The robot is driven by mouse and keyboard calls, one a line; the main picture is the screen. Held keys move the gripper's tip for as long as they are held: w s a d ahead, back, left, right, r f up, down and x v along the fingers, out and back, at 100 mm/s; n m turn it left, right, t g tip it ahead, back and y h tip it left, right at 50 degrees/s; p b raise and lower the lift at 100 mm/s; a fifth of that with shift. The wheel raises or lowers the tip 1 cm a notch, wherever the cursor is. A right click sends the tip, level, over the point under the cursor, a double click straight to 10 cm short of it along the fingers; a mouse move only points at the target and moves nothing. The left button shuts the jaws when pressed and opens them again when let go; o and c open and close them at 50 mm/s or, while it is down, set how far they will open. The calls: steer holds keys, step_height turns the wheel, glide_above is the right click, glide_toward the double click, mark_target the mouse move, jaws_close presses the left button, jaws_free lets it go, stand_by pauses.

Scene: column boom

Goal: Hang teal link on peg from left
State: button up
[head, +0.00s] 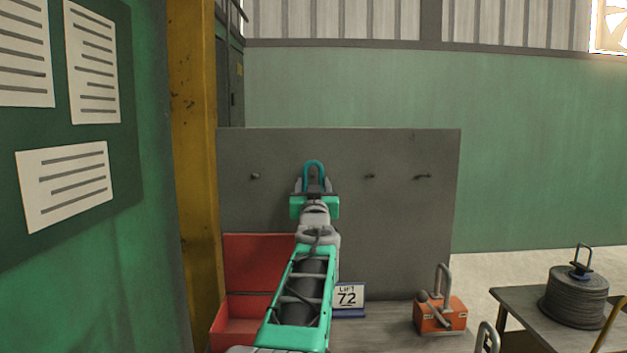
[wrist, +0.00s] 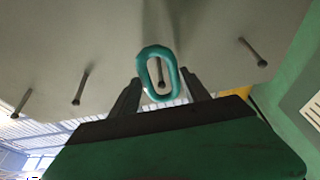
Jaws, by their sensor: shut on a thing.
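The teal link (head: 314,165) is an upright oval loop in front of the grey board (head: 400,240). My gripper (head: 314,188) is shut on its lower part. In the wrist view the link (wrist: 143,75) stands between the two fingers. A dark peg (wrist: 161,73) shows inside the link's opening there; I cannot tell whether it passes through or is only lined up with it. This peg is hidden behind the link and my gripper in the head view. Other pegs show on the board: one at left (head: 255,176) and two at right, a nearer one (head: 370,176) and a farther one (head: 422,176).
A red bin (head: 260,262) stands below the board at left. A cable coil (head: 575,297) sits on a side table. A yellow post (head: 195,150) rises close on the left.

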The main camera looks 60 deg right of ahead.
steer(key=shift+w+d+f+p, duration=0.1)
steer(key=shift+w+d+p, duration=0.2)
steer(key=shift+d+p, duration=0.3)
steer(key=shift+w+d+p, duration=0.25)
steer(key=shift+d+p, duration=0.25)
steer(key=shift+p, duration=0.05)
steer(key=shift+w+d+f+b, duration=0.3)
steer(key=shift+d+f+b, duration=0.25)
steer(key=shift+f+b, duration=0.2)
steer(key=shift+r, duration=0.1)
steer(key=o, duration=1.7)
